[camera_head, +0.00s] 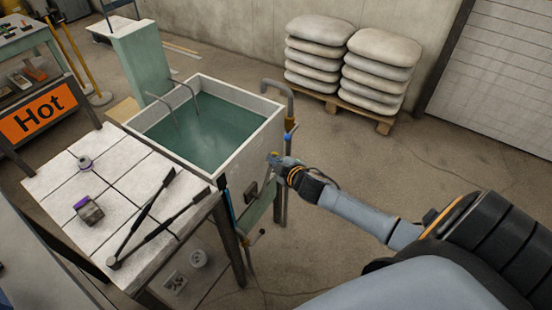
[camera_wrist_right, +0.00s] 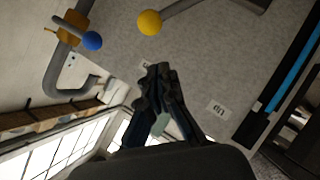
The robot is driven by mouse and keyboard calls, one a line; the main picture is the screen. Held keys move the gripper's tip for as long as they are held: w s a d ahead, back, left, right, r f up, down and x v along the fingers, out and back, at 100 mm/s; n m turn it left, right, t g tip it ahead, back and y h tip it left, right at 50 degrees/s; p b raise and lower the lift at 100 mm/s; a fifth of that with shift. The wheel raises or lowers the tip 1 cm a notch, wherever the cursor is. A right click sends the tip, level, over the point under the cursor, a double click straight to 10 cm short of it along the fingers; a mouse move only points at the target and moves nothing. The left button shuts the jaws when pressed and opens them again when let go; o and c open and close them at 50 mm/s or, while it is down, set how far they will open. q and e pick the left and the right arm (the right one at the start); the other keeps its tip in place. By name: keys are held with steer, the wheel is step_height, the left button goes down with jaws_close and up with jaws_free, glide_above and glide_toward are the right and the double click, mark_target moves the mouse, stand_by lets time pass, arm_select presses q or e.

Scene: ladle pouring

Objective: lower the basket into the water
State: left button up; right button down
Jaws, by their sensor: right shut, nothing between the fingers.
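The tank (camera_head: 265,133) is a pale rectangular basin of green water (camera_head: 205,140) left of my right gripper. Two thin bent metal rods (camera_head: 160,98) arch over its far left side and run down into the water. I cannot make out a basket; any part under the water is hidden. My right gripper (camera_head: 276,160) is shut and empty, just outside the tank's right wall. In the right wrist view its fingers (camera_wrist_right: 160,78) are together, below a yellow ball knob (camera_wrist_right: 149,22) on a grey rod. My left gripper is not in view.
A grey pipe (camera_head: 278,86) with a blue-knobbed valve stands at the tank's right corner; the blue knob (camera_wrist_right: 92,40) shows in the wrist view. Stacked sacks (camera_head: 380,70) stand behind. Floor to the right is clear.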

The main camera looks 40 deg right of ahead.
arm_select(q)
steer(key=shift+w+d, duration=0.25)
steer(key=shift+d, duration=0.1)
arm_select(e)
steer(key=shift+w+d+f, duration=0.55)
steer(key=shift+d+f, duration=0.05)
steer(key=shift+f, duration=0.15)
steer(key=shift+w+d+f, duration=0.55)
steer(key=shift+f, duration=0.2)
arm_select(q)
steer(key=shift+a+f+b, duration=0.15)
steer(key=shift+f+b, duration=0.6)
arm_select(e)
steer(key=d, duration=0.1)
steer(key=w+d+f, duration=0.1)
steer(key=d, duration=0.1)
steer(key=shift+w+d+f, duration=0.15)
steer(key=shift+f, duration=0.2)
